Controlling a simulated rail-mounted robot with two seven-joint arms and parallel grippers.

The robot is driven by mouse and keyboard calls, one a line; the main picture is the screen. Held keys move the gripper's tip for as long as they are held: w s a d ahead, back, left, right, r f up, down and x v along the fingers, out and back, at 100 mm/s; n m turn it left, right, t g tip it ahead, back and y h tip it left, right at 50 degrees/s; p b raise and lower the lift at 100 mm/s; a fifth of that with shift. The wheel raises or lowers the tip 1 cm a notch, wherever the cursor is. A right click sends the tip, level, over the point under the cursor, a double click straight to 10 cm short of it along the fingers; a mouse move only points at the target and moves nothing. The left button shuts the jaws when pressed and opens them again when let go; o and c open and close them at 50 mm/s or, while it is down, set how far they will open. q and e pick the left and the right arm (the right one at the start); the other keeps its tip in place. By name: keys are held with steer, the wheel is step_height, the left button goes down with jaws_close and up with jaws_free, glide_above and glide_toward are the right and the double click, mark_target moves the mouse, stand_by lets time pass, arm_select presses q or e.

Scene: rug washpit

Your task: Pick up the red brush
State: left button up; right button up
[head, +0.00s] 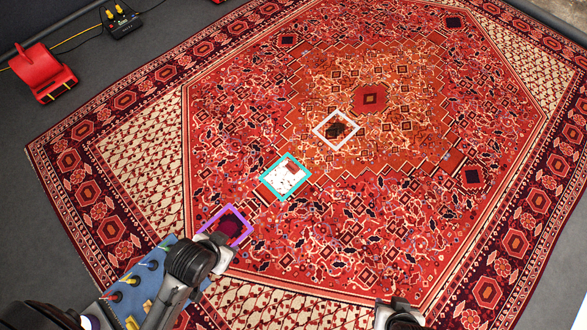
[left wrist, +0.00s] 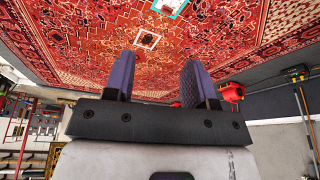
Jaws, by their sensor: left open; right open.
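No red brush shows clearly in either view. A small red-tipped thing (head: 117,296) stands on the blue board (head: 133,313) at the lower left of the head view; it is too small to tell whether it is the brush. In the left wrist view my left gripper (left wrist: 157,78) is open, its two fingers apart with only rug between them. In the head view my left arm passes over the right part of the board and hides some of it. My right gripper (head: 400,305) is at the bottom edge, partly cut off, open, above the rug.
A patterned red rug (head: 420,200) covers most of the floor. Purple (head: 246,217), cyan (head: 285,200) and white (head: 336,149) square frames lie on it in a diagonal row. A red blower (head: 42,72) and a black box (head: 122,27) stand off the rug at upper left.

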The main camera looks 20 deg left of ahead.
arm_select(q)
steer(key=shift+o, duration=0.2)
steer(key=o, duration=0.7)
steer(key=shift+a, duration=0.2)
